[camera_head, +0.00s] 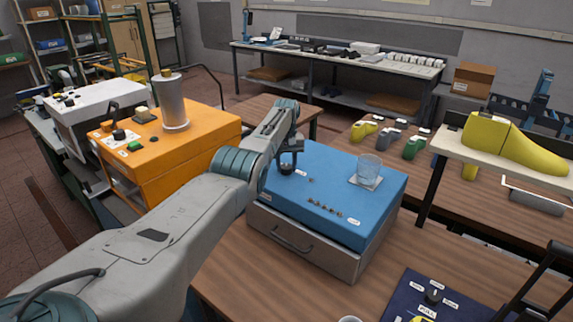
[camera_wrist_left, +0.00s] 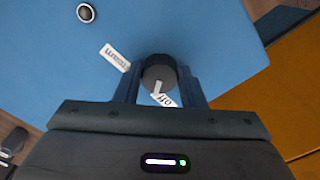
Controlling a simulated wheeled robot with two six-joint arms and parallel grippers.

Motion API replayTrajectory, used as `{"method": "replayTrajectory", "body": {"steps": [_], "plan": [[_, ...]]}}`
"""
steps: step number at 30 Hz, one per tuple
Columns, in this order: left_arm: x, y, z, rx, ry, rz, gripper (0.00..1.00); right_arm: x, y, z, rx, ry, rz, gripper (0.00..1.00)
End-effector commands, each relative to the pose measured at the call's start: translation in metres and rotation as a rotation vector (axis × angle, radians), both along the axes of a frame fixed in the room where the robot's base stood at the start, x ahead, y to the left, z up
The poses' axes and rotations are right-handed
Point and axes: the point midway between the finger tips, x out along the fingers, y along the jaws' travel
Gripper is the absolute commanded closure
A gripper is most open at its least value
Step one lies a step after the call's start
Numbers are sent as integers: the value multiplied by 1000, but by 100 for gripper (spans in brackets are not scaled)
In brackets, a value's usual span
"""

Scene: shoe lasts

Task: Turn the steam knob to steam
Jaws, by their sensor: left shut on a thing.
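The blue machine (camera_head: 335,180) stands on the wooden table, with a steel drawer front below its blue top. My left gripper (camera_head: 287,166) reaches down onto its far left corner. In the left wrist view, my left gripper (camera_wrist_left: 160,88) is shut on a round dark knob (camera_wrist_left: 158,70), one finger on each side. The knob's white pointer mark points toward the "off" label (camera_wrist_left: 163,101). A second white label (camera_wrist_left: 115,57), which seems to read "steam", lies to the upper left of the knob. In the head view the fingers largely hide the knob. My right gripper is not in view.
An orange machine (camera_head: 185,145) with a steel cylinder (camera_head: 172,105) stands to the left. A dark panel with a knob (camera_head: 432,297) lies at the lower right.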

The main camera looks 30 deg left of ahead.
Motion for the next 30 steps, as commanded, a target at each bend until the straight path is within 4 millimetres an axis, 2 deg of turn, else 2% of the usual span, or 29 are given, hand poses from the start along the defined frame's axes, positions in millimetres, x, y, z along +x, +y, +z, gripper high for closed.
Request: {"method": "replayTrajectory", "body": {"steps": [30], "plan": [[0, 4, 1, 0, -2, -955, 86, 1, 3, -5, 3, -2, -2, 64]]}}
